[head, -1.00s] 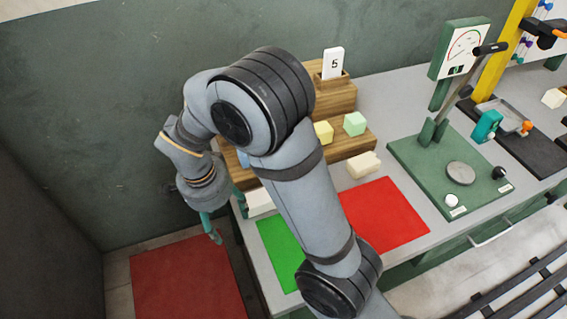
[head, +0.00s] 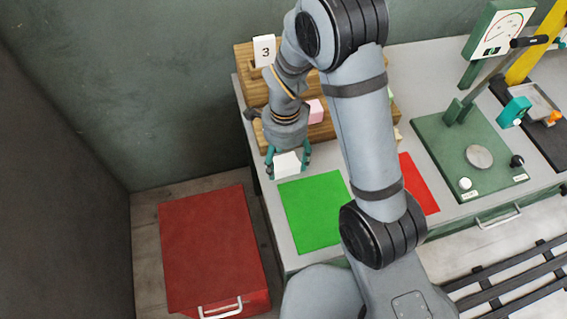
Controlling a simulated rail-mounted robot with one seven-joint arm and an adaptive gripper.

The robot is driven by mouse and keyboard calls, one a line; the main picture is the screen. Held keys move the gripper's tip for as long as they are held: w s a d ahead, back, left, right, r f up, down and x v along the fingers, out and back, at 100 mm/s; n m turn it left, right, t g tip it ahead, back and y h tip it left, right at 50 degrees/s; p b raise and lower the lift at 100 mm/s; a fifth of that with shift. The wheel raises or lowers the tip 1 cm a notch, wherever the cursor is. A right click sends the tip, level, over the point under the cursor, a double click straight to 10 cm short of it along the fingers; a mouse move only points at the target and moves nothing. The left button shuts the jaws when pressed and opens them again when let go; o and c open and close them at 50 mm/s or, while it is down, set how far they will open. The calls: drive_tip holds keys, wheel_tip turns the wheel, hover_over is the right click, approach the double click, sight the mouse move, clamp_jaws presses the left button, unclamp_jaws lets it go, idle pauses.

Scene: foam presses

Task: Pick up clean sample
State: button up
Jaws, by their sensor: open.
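A white foam block (head: 287,165) lies near the left end of the bench, in front of the wooden rack and just behind the green mat (head: 314,212). My gripper (head: 288,161) points down at it with teal fingers open, one on each side of the block. I cannot tell whether the fingers touch it. A pink cube (head: 315,111) sits on the wooden rack (head: 243,60), just behind my gripper. No mark in view tells which block is the clean sample.
A white card reading 3 (head: 264,50) stands on the rack. The red mat (head: 418,184) is partly behind my arm. A green press (head: 470,150) with a lever and a dial (head: 502,32) stands to the right. A red cabinet (head: 208,240) stands left of the bench.

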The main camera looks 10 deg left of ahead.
sight(284, 165)
drive_tip(key=shift+f, duration=1.6)
drive_tip(key=shift+c, duration=1.1)
drive_tip(key=c, duration=0.5)
